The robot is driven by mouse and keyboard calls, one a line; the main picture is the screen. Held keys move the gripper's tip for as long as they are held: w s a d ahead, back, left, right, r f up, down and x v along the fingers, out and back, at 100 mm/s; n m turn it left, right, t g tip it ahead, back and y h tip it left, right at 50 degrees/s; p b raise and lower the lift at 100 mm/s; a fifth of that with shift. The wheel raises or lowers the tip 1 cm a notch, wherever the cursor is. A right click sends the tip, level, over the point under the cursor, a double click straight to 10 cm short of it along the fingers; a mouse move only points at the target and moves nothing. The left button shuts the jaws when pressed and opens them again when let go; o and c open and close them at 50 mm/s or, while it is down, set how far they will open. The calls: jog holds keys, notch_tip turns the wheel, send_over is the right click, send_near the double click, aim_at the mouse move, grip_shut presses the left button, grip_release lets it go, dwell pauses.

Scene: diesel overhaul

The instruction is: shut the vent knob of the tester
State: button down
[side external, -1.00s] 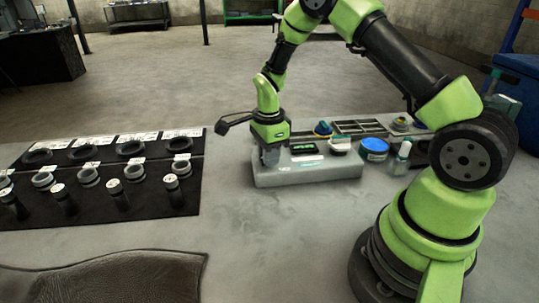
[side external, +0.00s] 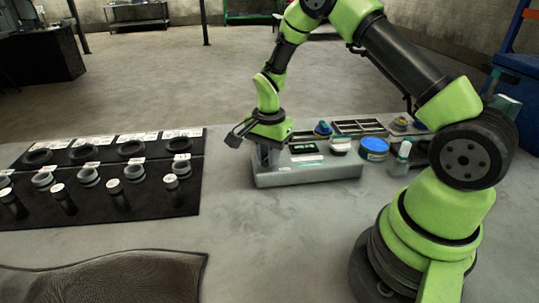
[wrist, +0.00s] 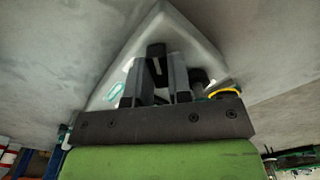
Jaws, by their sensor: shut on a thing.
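The tester is a pale grey block (side external: 320,175) lying on the bench, with a dark display and light labels on top. My gripper (side external: 268,158) points down at its left end. In the wrist view my gripper (wrist: 157,72) has its two grey fingers shut on a black vent knob (wrist: 156,50) with a white mark. The knob stands on the tester's pale body (wrist: 190,35). In the side view the fingers and my wrist hide the knob. I cannot tell from these views how far the knob is turned.
Behind and right of the tester are a compartment tray (side external: 360,127), a blue round tin (side external: 374,147) and a small bottle (side external: 402,158). A black mat (side external: 100,215) with several rings and cylinders lies left. Bare bench separates it from the tester.

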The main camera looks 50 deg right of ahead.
jog(key=n, duration=0.4)
jog(key=shift+n, duration=0.4)
jog(key=n, duration=0.3)
jog(key=c, duration=1)
grip_release()
jog(key=shift+c, duration=0.2)
